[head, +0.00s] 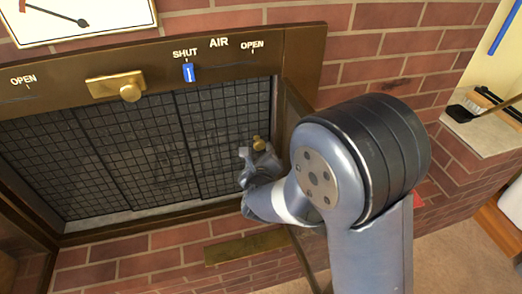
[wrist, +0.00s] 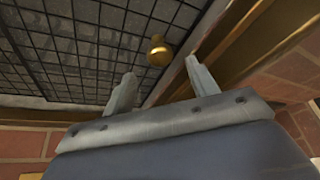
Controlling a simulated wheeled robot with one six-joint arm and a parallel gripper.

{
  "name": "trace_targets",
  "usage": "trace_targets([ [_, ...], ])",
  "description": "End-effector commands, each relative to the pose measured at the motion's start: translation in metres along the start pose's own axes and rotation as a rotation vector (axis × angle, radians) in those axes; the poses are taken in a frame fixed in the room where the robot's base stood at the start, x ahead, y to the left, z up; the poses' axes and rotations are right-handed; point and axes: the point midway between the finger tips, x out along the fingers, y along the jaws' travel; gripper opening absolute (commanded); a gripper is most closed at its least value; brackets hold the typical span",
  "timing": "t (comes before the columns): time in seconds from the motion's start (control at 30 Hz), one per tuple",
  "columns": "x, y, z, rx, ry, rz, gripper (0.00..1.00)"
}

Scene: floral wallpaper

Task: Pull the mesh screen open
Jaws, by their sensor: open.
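The mesh screen (head: 130,150) is a dark grid of several panels spanning the brass-framed fireplace opening. It also shows in the wrist view (wrist: 75,50). A small round brass knob (head: 259,143) sits at its right side. In the wrist view the knob (wrist: 159,53) lies between and just beyond my two fingertips. My gripper (wrist: 160,67) is open and empty, with its fingers apart on either side of the knob's line; I see no contact. In the head view my gripper (head: 248,162) is at the screen's lower right, partly hidden by my arm.
A brass frame (head: 220,60) with a larger knob (head: 130,92) and a blue-tabbed air slider (head: 189,72) runs above. A door panel (head: 298,105) stands swung out close to the right of my gripper. A brush (head: 490,105) lies on a ledge at right.

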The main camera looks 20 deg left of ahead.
Motion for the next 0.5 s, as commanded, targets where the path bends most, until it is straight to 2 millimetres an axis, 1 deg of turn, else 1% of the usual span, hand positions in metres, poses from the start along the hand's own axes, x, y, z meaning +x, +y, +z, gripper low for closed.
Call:
trace_targets([
  [0.03,0.010,0.000,-0.001,0.001,0.001,-0.002,0.55],
  [0.1,0.021,0.000,-0.001,-0.001,0.001,-0.001,0.55],
  [0.2,0.032,0.000,-0.001,-0.001,0.000,-0.001,0.55],
  [0.33,0.040,0.000,0.000,-0.001,0.000,0.000,0.55],
  [0.5,0.042,0.000,0.000,-0.002,0.000,0.001,0.55],
])
